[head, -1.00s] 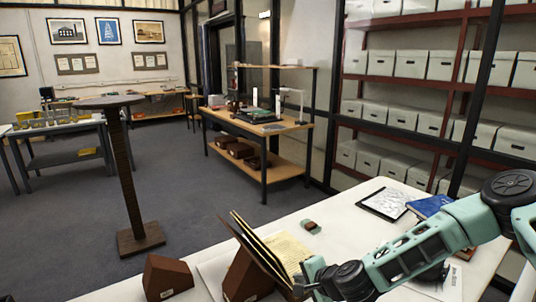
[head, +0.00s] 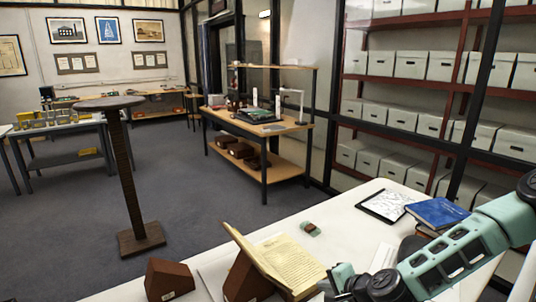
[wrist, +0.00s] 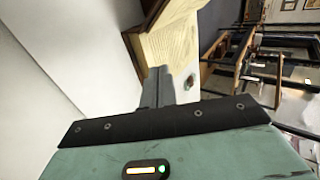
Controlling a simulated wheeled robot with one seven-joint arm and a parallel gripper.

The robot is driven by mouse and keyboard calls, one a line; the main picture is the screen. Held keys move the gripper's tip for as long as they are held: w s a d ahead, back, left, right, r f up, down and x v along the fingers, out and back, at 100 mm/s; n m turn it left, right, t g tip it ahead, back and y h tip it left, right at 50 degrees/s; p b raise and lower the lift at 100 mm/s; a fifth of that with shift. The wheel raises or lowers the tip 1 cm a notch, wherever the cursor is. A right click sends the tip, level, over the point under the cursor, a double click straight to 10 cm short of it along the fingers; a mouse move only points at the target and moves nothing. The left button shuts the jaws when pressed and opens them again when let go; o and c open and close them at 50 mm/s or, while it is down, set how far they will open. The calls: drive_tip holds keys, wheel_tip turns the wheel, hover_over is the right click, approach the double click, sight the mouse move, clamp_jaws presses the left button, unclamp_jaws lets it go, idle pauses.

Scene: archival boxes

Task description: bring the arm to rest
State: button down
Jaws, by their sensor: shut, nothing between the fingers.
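My gripper (head: 342,278) is at the lower right of the head view, over the white table (head: 345,222). It is shut and empty. In the wrist view its closed grey fingers (wrist: 158,88) point toward an open book. The book (head: 285,262) rests on a brown wedge support (head: 243,280), with a cream written page showing. The book also shows in the wrist view (wrist: 175,45). My gripper is just right of the book in the head view; I cannot tell the exact gap. My arm comes in from the right edge, bent low over the table.
A small green and brown object (head: 311,229) lies behind the open book. A brown block (head: 168,279) stands at left. A round-topped stand (head: 128,180) rises beyond the table.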

drive_tip(key=shift+s+d+r, duration=0.1)
drive_tip(key=shift+s+d, duration=0.05)
drive_tip(key=shift+d, duration=0.05)
drive_tip(key=s+a+r+n+g, duration=0.3)
drive_tip(key=s+n, duration=0.3)
drive_tip(key=s+a+r+n+g, duration=0.3)
drive_tip(key=s+r+n, duration=0.1)
drive_tip(key=s+n, duration=0.15)
drive_tip(key=s+d+r+n+g+h, duration=0.1)
drive_tip(key=s+d+r+n+h, duration=0.1)
drive_tip(key=s+r, duration=0.5)
drive_tip(key=s+d+r+n+g+h, duration=0.1)
drive_tip(key=s+d+r+n+h, duration=0.1)
drive_tip(key=s+r+n, duration=0.3)
drive_tip(key=s+r+h, duration=0.1)
drive_tip(key=s+r, duration=0.2)
drive_tip(key=s, duration=0.3)
drive_tip(key=shift+s+d+g, duration=0.2)
drive_tip(key=shift+d+g, duration=0.1)
drive_tip(key=shift+d, duration=0.05)
drive_tip(key=shift+w+a+n, duration=0.1)
drive_tip(key=shift+n, duration=0.15)
